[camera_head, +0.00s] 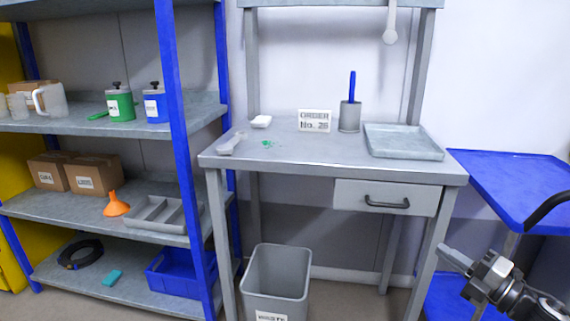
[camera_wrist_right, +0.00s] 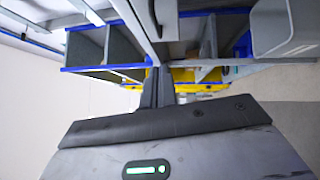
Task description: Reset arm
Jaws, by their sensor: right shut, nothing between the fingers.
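My right gripper (camera_head: 458,258) is at the lower right of the head view, in front of the blue cart and to the right of the workbench. It is shut and empty. In the right wrist view the shut fingers (camera_wrist_right: 158,88) point toward the shelving, with nothing between them. My left gripper is in neither view.
The grey workbench (camera_head: 290,162) holds a metal tray (camera_head: 402,142), an order sign (camera_head: 314,121), a cup (camera_head: 349,117) with a blue-handled tool, a scoop and a green spill (camera_head: 267,143). A waste bin (camera_head: 276,275) stands below. Stocked shelves (camera_head: 60,203) are left, a blue cart (camera_head: 520,190) right.

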